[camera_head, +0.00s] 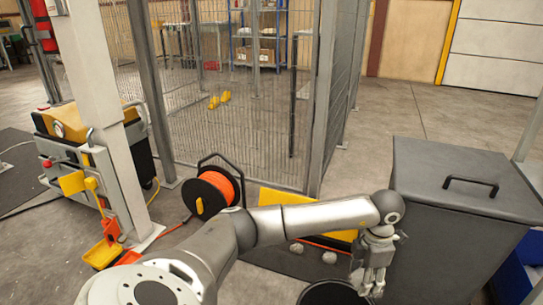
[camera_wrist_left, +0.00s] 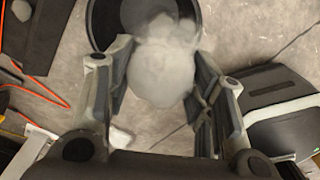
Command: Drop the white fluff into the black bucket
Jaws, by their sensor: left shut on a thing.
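The white fluff (camera_wrist_left: 162,72) is a pale round clump between the two fingers of my left gripper (camera_wrist_left: 163,88) in the left wrist view. The fingers are shut on its sides. The black bucket (camera_wrist_left: 101,25) is round and open, at the top of that view, and the fluff overlaps part of its opening. In the head view my left gripper (camera_head: 370,285) points down at the right side of the black bucket (camera_head: 325,293), which is cut off by the bottom edge. The fluff cannot be made out there. My right gripper is not in view.
A large dark grey lidded bin (camera_head: 435,225) stands close on the right. Small pale lumps (camera_head: 329,257) lie on the dark floor mat behind the bucket. An orange cable reel (camera_head: 214,190) and a mesh fence (camera_head: 245,110) stand farther back.

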